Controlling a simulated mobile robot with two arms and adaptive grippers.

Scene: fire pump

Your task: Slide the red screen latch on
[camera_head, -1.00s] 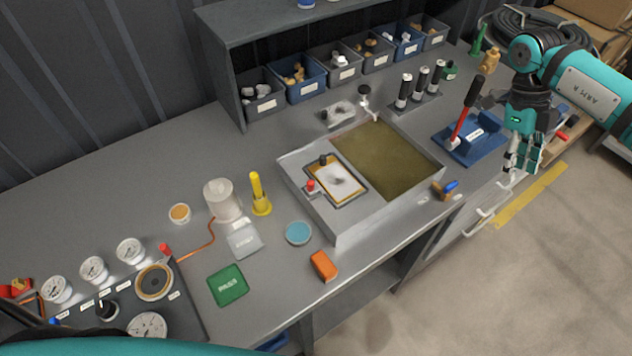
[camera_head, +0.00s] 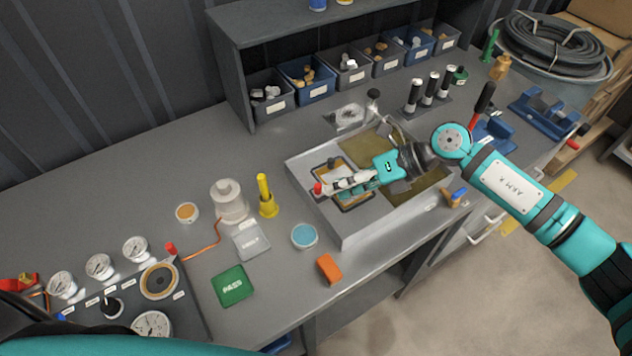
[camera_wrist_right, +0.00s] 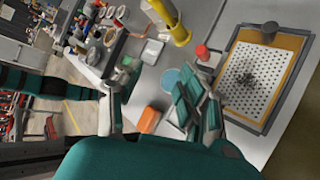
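The red screen latch (camera_head: 318,188) is a small red knob at the left edge of the framed screen (camera_head: 330,166), on the metal tank (camera_head: 362,226). It also shows in the right wrist view (camera_wrist_right: 203,52), beside the perforated screen plate (camera_wrist_right: 255,80). My right gripper (camera_head: 332,186) reaches over the tank from the right, its fingertips close to the latch in the head view. The gripper covers much of the screen there. In the wrist view its fingers (camera_wrist_right: 153,108) are spread with nothing between them, and the latch lies beyond the right-hand finger. My left gripper is out of view.
A yellow post (camera_head: 266,195), a blue disc (camera_head: 304,236) and an orange block (camera_head: 329,269) stand left and front of the tank. A lever with a red shaft (camera_head: 480,108) and black cylinders (camera_head: 430,88) stand behind my right arm.

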